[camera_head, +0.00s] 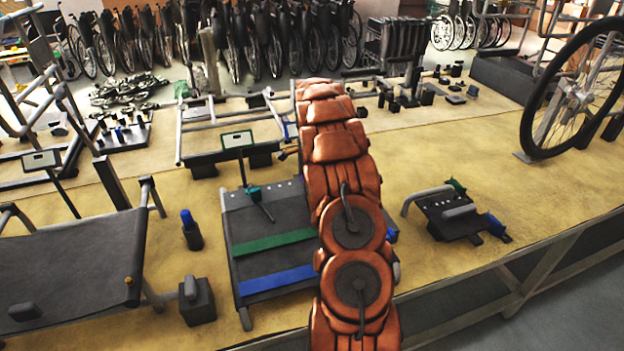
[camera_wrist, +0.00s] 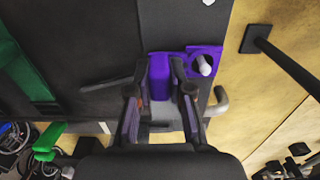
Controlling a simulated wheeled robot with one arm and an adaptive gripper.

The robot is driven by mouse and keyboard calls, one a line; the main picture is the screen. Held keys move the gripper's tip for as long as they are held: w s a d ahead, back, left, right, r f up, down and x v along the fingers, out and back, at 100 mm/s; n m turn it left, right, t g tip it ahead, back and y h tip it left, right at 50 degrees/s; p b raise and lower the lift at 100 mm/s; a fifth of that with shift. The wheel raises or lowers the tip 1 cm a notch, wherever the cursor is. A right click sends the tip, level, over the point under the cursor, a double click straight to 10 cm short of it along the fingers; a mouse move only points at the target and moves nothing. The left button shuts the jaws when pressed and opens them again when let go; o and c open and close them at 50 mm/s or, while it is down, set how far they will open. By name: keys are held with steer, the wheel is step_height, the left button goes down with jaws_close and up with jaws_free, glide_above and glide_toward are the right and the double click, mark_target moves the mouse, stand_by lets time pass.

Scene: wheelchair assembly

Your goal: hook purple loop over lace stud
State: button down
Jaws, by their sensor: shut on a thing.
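In the wrist view, my gripper (camera_wrist: 158,82) is shut on the purple loop (camera_wrist: 193,51), with the purple tab between its two dark fingers. The loop's ring end sticks out to the right of the fingers, at the edge of a dark panel (camera_wrist: 185,22). A pale lace stud (camera_wrist: 205,66) shows inside the ring's opening. I cannot tell how far down the stud the ring sits. In the head view, my orange arm hides the gripper, the loop and the stud.
A second pale stud (camera_wrist: 208,2) is at the wrist view's top edge. A green strap (camera_wrist: 22,65) lies left. In the head view, the dark panel (camera_head: 268,259) carries green and blue straps. A small dark fixture (camera_head: 445,212) stands right, with bare tabletop (camera_head: 545,195) beyond.

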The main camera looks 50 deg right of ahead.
steer(key=shift+f, duration=0.3)
stand_by(0.4)
steer(key=c, duration=1)
jaws_free()
step_height(320, 180, up, 10)
steer(key=shift+r, duration=1)
